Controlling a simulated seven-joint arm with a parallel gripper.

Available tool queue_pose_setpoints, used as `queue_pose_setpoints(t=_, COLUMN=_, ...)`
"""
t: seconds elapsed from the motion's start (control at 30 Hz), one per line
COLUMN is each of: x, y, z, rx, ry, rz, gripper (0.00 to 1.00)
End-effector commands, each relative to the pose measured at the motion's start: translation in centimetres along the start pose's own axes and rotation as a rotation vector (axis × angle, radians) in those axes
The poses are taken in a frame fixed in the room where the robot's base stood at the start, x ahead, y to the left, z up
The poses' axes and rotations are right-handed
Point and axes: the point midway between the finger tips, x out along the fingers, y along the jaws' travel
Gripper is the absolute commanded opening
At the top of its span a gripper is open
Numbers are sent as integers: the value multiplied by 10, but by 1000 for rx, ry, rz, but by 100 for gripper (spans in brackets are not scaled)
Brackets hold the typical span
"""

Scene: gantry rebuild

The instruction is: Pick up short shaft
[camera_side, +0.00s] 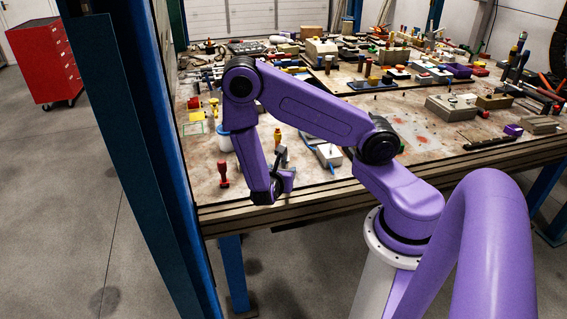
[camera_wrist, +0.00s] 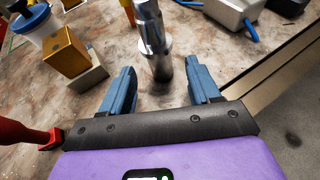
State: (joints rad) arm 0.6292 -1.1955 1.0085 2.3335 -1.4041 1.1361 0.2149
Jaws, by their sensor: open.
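A shiny metal cylinder (camera_wrist: 155,48), which looks like the short shaft, stands roughly upright on the worktop in the wrist view. Its upper part runs out of the top of the picture. My gripper (camera_wrist: 160,70) is open, with its two blue fingers pointing toward the cylinder. The cylinder's lower end shows between the fingertips, with clear gaps on both sides. I cannot tell how deep it sits between them. In the side view my gripper (camera_side: 284,182) is low by the table's front edge, and I cannot make out the shaft clearly there.
A gold block (camera_wrist: 65,50) on a grey block and a white cup with a blue rim (camera_wrist: 32,22) lie left of the cylinder. A red-handled thing (camera_wrist: 25,134) is close on the left. A pale box (camera_wrist: 228,10) with a blue cable lies right. The table's back is crowded.

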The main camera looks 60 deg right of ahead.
Motion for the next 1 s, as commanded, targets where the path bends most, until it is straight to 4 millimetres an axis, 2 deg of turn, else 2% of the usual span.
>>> queue_pose_setpoints(t=0.3, x=40, y=-1, z=5, rx=1, ry=0, rz=-4, gripper=62)
queue_pose_setpoints(t=0.63, x=46, y=0, z=5, rx=0, ry=0, rz=-1, gripper=62)
queue_pose_setpoints(t=0.67, x=46, y=0, z=5, rx=0, ry=0, rz=-1, gripper=55)
queue_pose_setpoints(t=0.7, x=46, y=0, z=5, rx=0, ry=0, rz=-1, gripper=42)
queue_pose_setpoints(t=0.83, x=46, y=0, z=5, rx=0, ry=0, rz=-1, gripper=0)
queue_pose_setpoints(t=1.0, x=46, y=0, z=5, rx=0, ry=-2, rz=0, gripper=0)
